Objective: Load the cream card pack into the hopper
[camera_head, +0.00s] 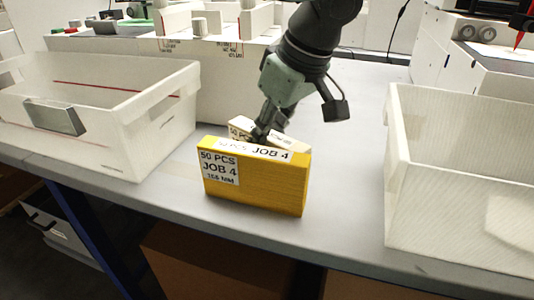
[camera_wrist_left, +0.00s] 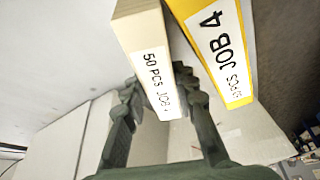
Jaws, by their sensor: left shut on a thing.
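The cream card pack (camera_head: 239,126) stands on the grey table, mostly hidden behind a yellow card pack (camera_head: 255,185) labelled "50 PCS JOB 4". My left gripper (camera_head: 262,134) reaches down from above and is shut on the cream pack. In the left wrist view, the cream pack (camera_wrist_left: 140,30) sits between the fingers (camera_wrist_left: 158,88), its "50 PCS JOB 4" label facing the camera. The yellow pack (camera_wrist_left: 222,45) is close beside it there. Whether the cream pack's bottom touches the table is hidden. I cannot tell for sure which part is the hopper. My right gripper is not in view.
An open white bin (camera_head: 160,105) with a grey metal plate on its front stands at left. Another white bin (camera_head: 440,225) stands at right. A white machine with labelled uprights (camera_head: 215,75) is behind, and one with a red pen (camera_head: 465,65) at back right. Table between bins is mostly clear.

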